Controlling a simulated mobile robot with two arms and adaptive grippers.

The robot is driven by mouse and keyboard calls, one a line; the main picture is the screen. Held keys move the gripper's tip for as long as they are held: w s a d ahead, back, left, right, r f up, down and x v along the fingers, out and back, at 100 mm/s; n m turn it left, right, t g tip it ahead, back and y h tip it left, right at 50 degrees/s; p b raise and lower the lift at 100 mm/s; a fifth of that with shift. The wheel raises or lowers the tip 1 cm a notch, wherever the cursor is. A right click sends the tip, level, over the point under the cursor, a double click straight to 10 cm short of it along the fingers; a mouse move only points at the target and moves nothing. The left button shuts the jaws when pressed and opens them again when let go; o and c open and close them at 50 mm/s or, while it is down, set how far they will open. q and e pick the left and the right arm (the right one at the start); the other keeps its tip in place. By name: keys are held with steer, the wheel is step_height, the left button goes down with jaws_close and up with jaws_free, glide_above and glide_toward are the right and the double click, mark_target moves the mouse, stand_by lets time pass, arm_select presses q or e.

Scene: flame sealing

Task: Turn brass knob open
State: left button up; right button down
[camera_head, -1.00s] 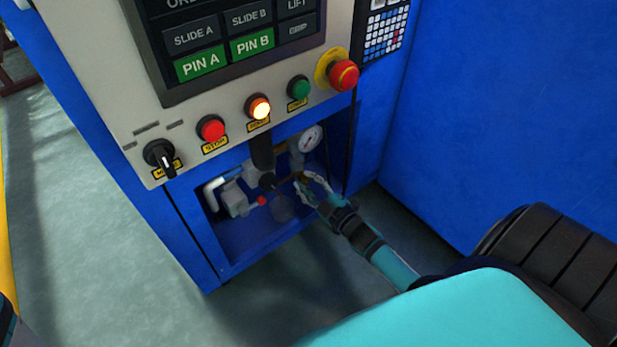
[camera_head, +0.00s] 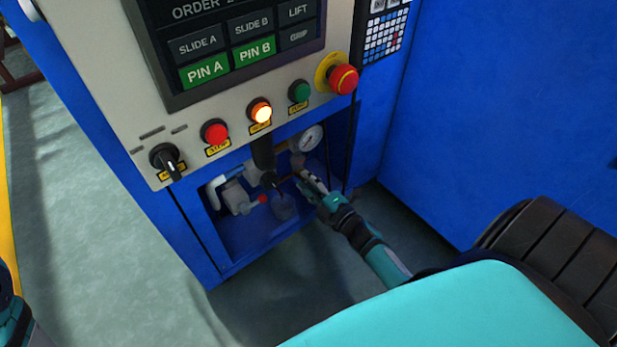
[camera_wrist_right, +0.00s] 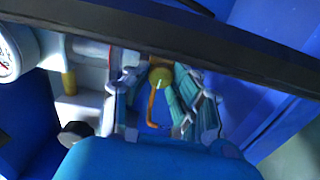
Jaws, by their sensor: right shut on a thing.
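The brass knob (camera_wrist_right: 161,77) shows in the right wrist view as a small round yellow-brass piece with a bent brass-coloured rod below it. My right gripper (camera_wrist_right: 160,92) has its fingers on both sides of the knob and is shut on it. In the head view my right gripper (camera_head: 304,181) reaches into the open lower bay of the machine, below the gauge. The fingers look edge-on there and hide the knob. My left gripper is not in view; only a piece of my left arm shows at the lower left corner.
A pressure gauge (camera_head: 311,138) sits above my right gripper. A black handle (camera_head: 263,154) and white pipework (camera_head: 215,191) stand left of it. A dark bar (camera_wrist_right: 180,38) crosses the wrist view close by. The panel has a red emergency button (camera_head: 343,79). The floor in front is clear.

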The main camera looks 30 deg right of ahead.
steer(key=shift+a, duration=0.1)
stand_by(0.4)
steer(key=c, duration=1.1)
jaws_free()
steer(key=shift+s, duration=0.1)
steer(key=s, duration=0.8)
steer(key=s+d, duration=0.1)
steer(key=s, duration=0.2)
steer(key=shift+s, duration=0.4)
